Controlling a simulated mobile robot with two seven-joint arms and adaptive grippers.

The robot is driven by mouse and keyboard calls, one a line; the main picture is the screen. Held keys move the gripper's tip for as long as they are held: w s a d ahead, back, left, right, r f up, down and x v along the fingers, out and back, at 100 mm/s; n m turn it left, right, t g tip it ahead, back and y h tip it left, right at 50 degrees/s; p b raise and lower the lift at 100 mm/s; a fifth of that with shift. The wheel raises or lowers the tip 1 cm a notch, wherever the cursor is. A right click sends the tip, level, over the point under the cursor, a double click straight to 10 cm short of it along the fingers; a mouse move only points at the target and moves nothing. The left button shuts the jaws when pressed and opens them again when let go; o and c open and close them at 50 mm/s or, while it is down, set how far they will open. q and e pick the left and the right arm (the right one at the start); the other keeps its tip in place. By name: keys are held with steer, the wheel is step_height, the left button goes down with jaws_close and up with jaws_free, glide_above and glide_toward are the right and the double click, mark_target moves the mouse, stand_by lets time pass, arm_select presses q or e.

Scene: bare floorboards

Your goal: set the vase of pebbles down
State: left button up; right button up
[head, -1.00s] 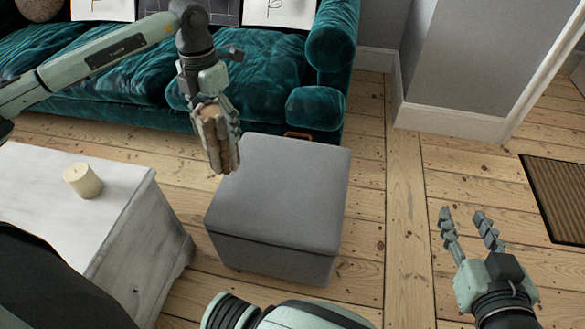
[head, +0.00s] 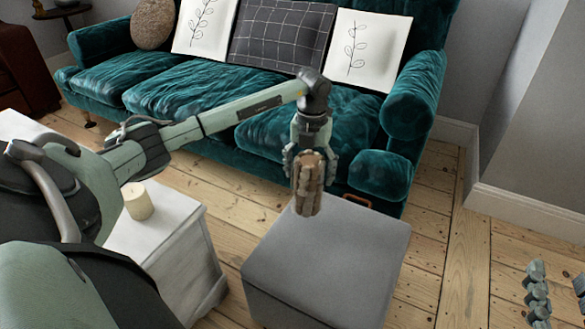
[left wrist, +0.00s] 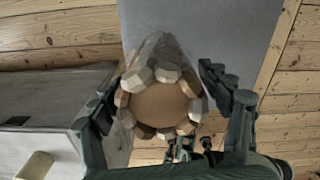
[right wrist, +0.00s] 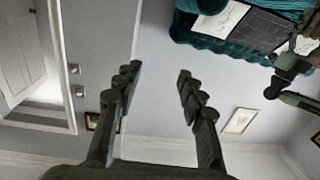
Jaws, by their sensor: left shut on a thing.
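The vase of pebbles (head: 307,196) is a brown, stone-clad cylinder held upright in my left gripper (head: 306,172). The left wrist view looks down on its round tan top (left wrist: 160,104) ringed by stones, with the fingers (left wrist: 168,110) on both sides of it. In the head view its lower end overlaps the far left corner of the grey ottoman (head: 325,262). I cannot tell how much gap lies between them. My right gripper (right wrist: 155,88) is open and empty; part of it shows at the right edge of the head view.
A white wooden table (head: 180,245) with a cream candle (head: 138,200) stands left of the ottoman. A teal sofa (head: 250,125) with cushions is behind. The ottoman's top is bare. Open floorboards (head: 465,260) lie to its right.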

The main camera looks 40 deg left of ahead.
arm_select(q)
steer(key=f, duration=0.1)
steer(key=w+f, duration=0.1)
steer(key=f, duration=0.1)
steer(key=w+d+f, duration=0.1)
steer(key=shift+w+f+b, duration=0.2)
steer(key=shift+f+b, duration=0.05)
steer(key=shift+b, duration=0.1)
steer(key=shift+f, duration=0.3)
arm_select(e)
steer(key=r, duration=0.1)
steer(key=a+r+t+y, duration=0.1)
steer(key=r, duration=0.1)
steer(key=r+t, duration=0.1)
steer(key=shift+s+a+r, duration=0.15)
steer(key=shift+s+a, duration=0.1)
steer(key=shift+s, duration=0.15)
steer(key=shift+r+y, duration=0.1)
steer(key=shift+y, duration=0.2)
arm_select(q)
steer(key=o, duration=1.9)
steer(key=shift+s+f, duration=0.1)
steer(key=shift+f, duration=0.1)
arm_select(e)
steer(key=shift+s, duration=0.1)
steer(key=shift+r, duration=0.1)
